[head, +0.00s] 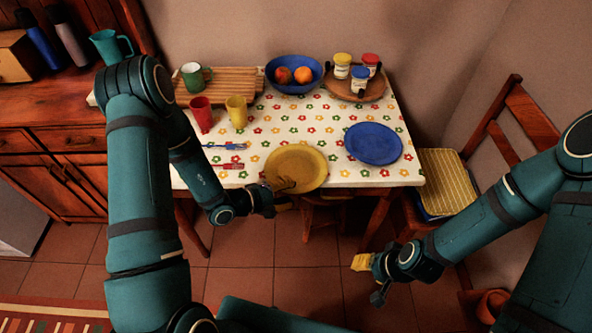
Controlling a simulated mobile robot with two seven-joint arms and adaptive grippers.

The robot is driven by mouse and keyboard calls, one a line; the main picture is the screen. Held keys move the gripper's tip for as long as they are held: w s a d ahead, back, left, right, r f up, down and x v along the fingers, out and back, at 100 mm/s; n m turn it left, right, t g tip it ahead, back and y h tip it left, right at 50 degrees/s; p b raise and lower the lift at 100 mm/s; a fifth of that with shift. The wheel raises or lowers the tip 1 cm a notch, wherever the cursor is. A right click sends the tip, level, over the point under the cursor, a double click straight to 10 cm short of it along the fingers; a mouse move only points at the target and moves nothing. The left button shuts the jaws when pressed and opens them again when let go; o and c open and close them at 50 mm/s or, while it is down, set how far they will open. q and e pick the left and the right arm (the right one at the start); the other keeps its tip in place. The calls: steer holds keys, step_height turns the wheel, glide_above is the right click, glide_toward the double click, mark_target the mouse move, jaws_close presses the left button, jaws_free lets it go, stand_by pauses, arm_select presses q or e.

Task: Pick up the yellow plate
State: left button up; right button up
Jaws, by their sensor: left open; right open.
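The yellow plate (299,163) lies flat near the front edge of the table, on the flowered cloth. My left gripper (283,186) is open, with its dark fingers at the plate's front-left rim, covering a small part of it. I cannot tell whether the fingers touch the plate. My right gripper (368,281) is open, low in front of the table and well away from the plate. A small yellow object (361,262) shows beside its fingers; I cannot tell what it is.
A blue plate (373,143) lies right of the yellow one. Cutlery (226,146), a red cup (201,114) and a yellow cup (236,112) stand to the left. A blue fruit bowl (292,87) and a tray of jars (371,93) are behind. A chair (449,178) stands right.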

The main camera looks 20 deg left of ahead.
arm_select(q)
steer(key=shift+x, duration=0.9)
jaws_close()
steer(key=shift+r, duration=0.15)
